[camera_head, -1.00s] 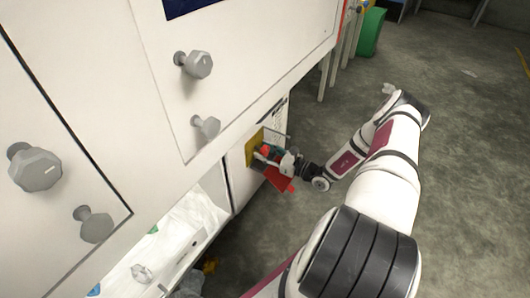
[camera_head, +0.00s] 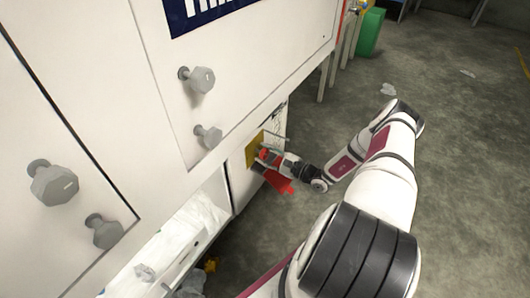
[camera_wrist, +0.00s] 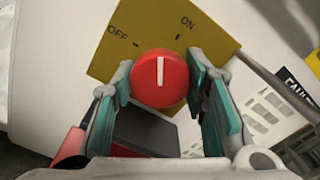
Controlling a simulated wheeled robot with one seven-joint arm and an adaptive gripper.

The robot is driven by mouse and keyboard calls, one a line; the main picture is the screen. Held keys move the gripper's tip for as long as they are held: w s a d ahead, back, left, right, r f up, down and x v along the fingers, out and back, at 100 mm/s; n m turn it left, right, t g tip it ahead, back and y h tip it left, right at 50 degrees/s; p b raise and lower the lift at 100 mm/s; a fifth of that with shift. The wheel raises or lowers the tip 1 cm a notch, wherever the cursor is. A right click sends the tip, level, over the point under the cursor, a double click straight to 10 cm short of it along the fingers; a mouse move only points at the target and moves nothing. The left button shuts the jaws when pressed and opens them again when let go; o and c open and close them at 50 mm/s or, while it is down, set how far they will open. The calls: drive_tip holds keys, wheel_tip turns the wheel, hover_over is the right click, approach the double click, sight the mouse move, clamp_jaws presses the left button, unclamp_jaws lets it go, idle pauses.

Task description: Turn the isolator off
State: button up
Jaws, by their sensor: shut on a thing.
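The isolator is a round red knob (camera_wrist: 160,80) with a white line, on a yellow plate (camera_wrist: 215,35) marked ON at upper right and OFF at upper left. The line points nearly straight up in the wrist view, between the two marks. My gripper (camera_wrist: 163,85) has its teal-padded fingers on both sides of the knob, shut on it. In the head view my gripper (camera_head: 265,156) reaches the yellow plate (camera_head: 252,151) on the side of the white cabinet; the knob is mostly hidden there.
The white cabinet (camera_head: 250,75) has several grey knob handles (camera_head: 202,79) on its front. An open lower compartment (camera_head: 205,210) lies left of the plate. A red piece (camera_head: 274,180) shows just below my gripper. Bare concrete floor (camera_head: 460,200) is free at right.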

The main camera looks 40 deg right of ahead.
drive_tip(key=n+p, duration=0.2)
drive_tip(key=n, duration=0.3)
drive_tip(key=shift+r+n+p, duration=0.1)
drive_tip(key=shift+n+p, duration=0.2)
drive_tip(key=n+p, duration=0.2)
drive_tip(key=n, duration=0.3)
drive_tip(key=shift+p, duration=0.3)
drive_tip(key=shift+d+n, duration=0.1)
drive_tip(key=shift+n, duration=0.3)
drive_tip(key=o, duration=1.2)
drive_tip(key=v, duration=1.2)
